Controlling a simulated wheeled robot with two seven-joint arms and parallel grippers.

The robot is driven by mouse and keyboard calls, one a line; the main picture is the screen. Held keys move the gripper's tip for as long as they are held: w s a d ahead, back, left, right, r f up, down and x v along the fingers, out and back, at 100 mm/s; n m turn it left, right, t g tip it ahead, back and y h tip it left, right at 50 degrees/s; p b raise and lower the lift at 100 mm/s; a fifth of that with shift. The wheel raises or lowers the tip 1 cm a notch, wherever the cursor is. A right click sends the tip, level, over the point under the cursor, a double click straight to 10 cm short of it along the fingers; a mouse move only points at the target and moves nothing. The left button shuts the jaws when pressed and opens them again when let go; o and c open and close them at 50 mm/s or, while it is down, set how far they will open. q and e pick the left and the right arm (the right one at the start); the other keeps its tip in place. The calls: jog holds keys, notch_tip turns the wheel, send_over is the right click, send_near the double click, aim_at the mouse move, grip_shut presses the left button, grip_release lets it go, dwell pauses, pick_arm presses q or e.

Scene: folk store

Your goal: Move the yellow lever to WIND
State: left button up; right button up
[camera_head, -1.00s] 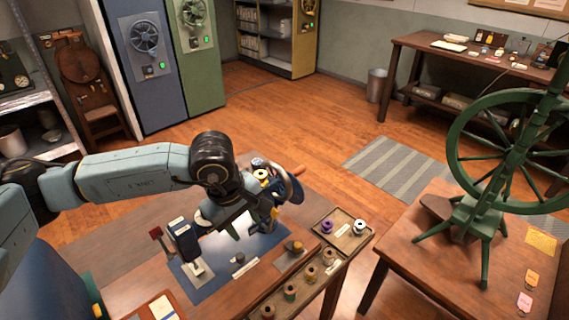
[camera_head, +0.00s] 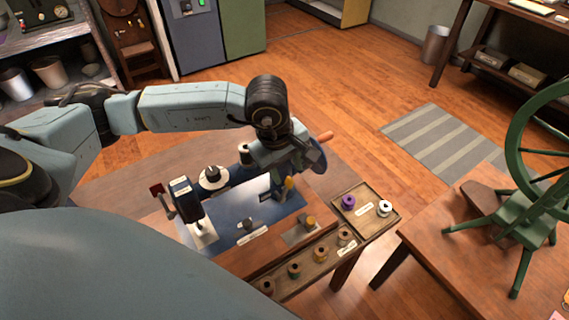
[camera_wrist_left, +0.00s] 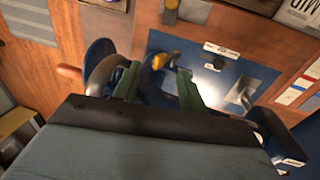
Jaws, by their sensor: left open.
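The yellow lever (camera_head: 289,184) stands at the right end of the winder's blue base plate (camera_head: 228,222), mostly behind my left gripper (camera_head: 281,188) in the head view. In the left wrist view its yellow tip (camera_wrist_left: 160,61) shows between the green fingers of my left gripper (camera_wrist_left: 158,84), which are open. I cannot tell whether either finger touches it. A small white label (camera_wrist_left: 221,50) lies on the plate beside the lever; its words are too small to read. My right gripper is not in view.
A dark upright box (camera_head: 186,199) stands at the plate's left. A handwheel (camera_wrist_left: 98,58) with a wooden handle (camera_wrist_left: 69,72) is close beside my left gripper. A wooden tray (camera_head: 346,246) of thread spools runs along the right. A green spinning wheel (camera_head: 505,205) stands farther right.

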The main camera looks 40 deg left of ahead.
aim_at(291, 182)
pick_arm(q)
jog(key=shift+f, duration=0.5)
jog(key=shift+w+f+b, duration=0.15)
jog(key=shift+f+b, duration=0.15)
notch_tip(291, 182, down, 2)
jog(key=shift+w+d+b, duration=0.1)
jog(key=shift+w+b, duration=0.05)
jog(key=shift+b, duration=0.4)
jog(key=shift+f, duration=0.25)
jog(key=shift+w+r, duration=0.1)
jog(key=shift+f+b, duration=0.25)
jog(key=shift+b, duration=0.2)
jog(key=shift+f, duration=0.15)
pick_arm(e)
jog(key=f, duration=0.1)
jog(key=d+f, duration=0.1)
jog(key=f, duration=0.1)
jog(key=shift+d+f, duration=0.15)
